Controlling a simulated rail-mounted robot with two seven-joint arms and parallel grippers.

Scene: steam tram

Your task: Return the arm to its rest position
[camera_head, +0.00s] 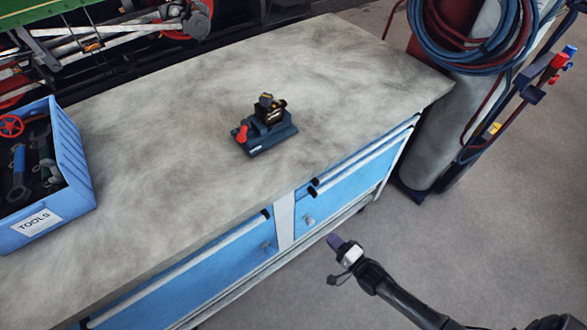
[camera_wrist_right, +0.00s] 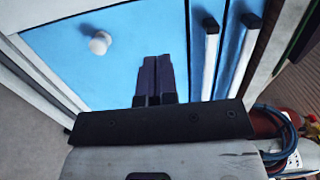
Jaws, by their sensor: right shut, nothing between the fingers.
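My right gripper (camera_head: 335,241) is in front of the blue bench cabinet, below the level of the worktop, with its arm coming in from the lower right. It is shut and empty. In the right wrist view the two dark fingers of the right gripper (camera_wrist_right: 158,75) lie together against the background of a blue cabinet front (camera_wrist_right: 125,50). I cannot tell the exact gap between the fingertips and the cabinet. My left gripper does not show in either view.
A grey worktop (camera_head: 190,120) tops the blue cabinet (camera_head: 350,175). On it stand a small dark device with a red knob (camera_head: 267,125) and a blue TOOLS crate (camera_head: 72,185). Gas cylinders (camera_head: 445,130) with hoses stand at the right. The floor (camera_head: 480,230) around my right arm is clear.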

